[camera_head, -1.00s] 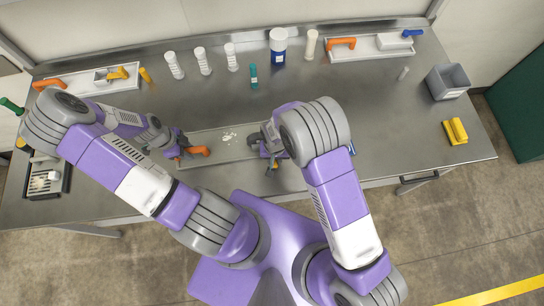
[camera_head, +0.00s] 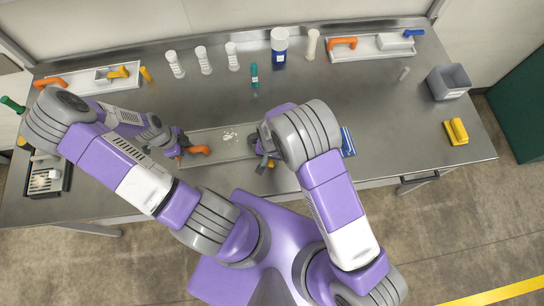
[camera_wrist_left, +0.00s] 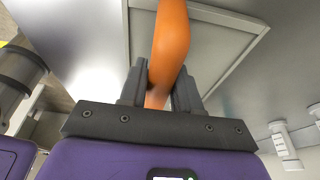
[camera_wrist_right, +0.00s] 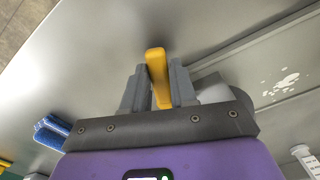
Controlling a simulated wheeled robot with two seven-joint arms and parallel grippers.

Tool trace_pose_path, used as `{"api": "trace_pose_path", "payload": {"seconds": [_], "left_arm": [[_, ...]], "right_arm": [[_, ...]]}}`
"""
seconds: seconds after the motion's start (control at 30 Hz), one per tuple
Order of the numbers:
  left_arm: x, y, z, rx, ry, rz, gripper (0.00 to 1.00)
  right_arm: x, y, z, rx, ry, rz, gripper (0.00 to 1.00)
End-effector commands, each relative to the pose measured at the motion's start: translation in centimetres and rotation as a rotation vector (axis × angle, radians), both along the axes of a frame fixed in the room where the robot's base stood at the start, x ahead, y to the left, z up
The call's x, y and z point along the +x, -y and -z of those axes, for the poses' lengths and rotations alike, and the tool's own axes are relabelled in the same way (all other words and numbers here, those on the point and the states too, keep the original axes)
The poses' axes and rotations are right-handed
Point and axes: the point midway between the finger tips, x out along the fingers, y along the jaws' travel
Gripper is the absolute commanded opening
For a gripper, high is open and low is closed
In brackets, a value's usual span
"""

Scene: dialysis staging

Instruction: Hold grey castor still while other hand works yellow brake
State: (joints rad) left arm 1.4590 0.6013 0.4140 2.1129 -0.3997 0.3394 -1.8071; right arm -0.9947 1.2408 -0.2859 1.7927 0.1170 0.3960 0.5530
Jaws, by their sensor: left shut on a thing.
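My left gripper (camera_wrist_left: 160,90) is shut on an orange handle (camera_wrist_left: 170,40) at the left end of the middle tray. The handle also shows in the head view (camera_head: 199,150). My right gripper (camera_wrist_right: 159,85) is at the tray's right end, with a yellow lever (camera_wrist_right: 157,66) between its fingers. Whether the fingers press on the lever is unclear. A pale grey rounded part (camera_wrist_right: 213,92) shows just right of the fingers, mostly hidden; it may be the grey castor. Another grey piece with a yellow lever (camera_head: 118,72) lies on the back left tray.
The middle tray (camera_head: 222,152) holds white flakes. A blue-and-white brush (camera_head: 347,142) lies right of my right arm. White bottles (camera_head: 203,60) and a blue-labelled jar (camera_head: 278,45) stand behind. A grey bin (camera_head: 448,82) and yellow block (camera_head: 456,131) are right.

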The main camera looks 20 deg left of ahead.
Motion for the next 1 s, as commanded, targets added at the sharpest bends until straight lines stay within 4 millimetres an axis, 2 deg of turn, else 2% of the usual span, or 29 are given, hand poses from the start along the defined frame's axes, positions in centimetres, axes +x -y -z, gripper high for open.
{"api": "trace_pose_path", "payload": {"seconds": [0.03,0.13,0.4,0.53,1.0], "left_arm": [[0.0,0.1,0.0,-0.002,0.000,0.003,0.05],[0.1,0.2,0.0,-0.003,0.001,0.003,0.05],[0.1,0.2,0.0,-0.003,0.001,0.002,0.05],[0.1,0.2,0.0,-0.003,0.001,0.002,0.05],[0.1,0.1,0.0,-0.003,0.001,0.002,0.05]], "right_arm": [[0.0,-0.1,0.0,0.001,0.000,-0.001,0.35],[0.0,-0.1,0.0,0.001,0.000,-0.001,0.49],[0.0,-0.1,-0.1,0.001,0.001,-0.001,0.49],[0.0,-0.1,-1.0,0.002,0.002,-0.001,0.49],[0.0,-0.1,-10.1,0.004,0.002,-0.002,0.49]]}}
